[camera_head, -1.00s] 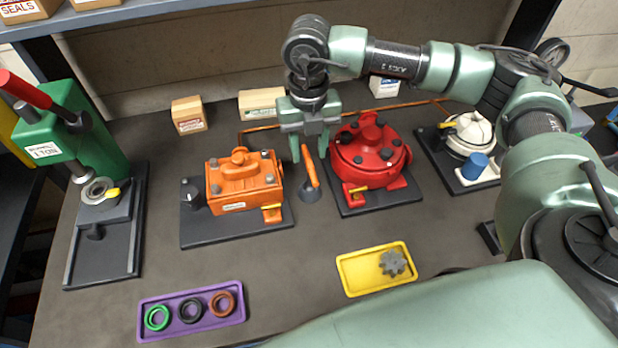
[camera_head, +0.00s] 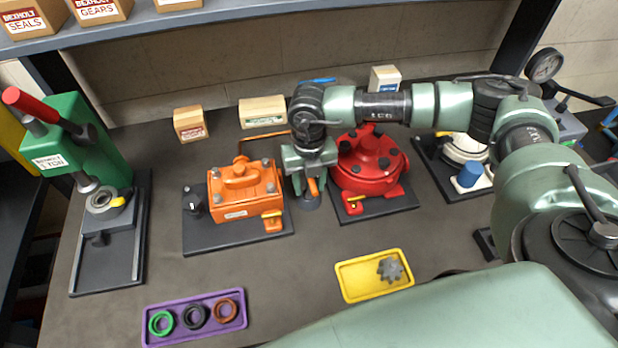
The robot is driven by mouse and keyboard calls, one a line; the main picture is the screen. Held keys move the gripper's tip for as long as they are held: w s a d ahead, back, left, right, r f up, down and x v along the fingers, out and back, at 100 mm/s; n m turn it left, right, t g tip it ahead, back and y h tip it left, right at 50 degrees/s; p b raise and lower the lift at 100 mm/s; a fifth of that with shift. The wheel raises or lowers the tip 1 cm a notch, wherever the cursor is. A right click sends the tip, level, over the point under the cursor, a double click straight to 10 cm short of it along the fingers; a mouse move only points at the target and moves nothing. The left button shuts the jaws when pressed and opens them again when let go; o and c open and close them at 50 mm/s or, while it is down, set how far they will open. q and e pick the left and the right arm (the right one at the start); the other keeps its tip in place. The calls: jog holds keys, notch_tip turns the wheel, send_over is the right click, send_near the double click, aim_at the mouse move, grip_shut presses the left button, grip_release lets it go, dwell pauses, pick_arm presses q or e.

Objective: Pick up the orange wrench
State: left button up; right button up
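The orange wrench (camera_head: 313,187) stands upright in a small dark round holder (camera_head: 311,203) between the orange motor and the red motor. Only part of it shows, since my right gripper covers its upper part. My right gripper (camera_head: 313,191) points down over the wrench, with one finger on each side of it. The fingers look apart; I cannot tell whether either one touches the wrench. My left gripper is out of view.
An orange motor (camera_head: 240,184) is close on the left and a red motor (camera_head: 365,170) close on the right. A green press (camera_head: 85,150) stands at far left. A purple tray (camera_head: 235,325) and a yellow tray (camera_head: 350,288) lie in front. The middle front is clear.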

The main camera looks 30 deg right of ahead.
grip_shut()
dwell(1.3)
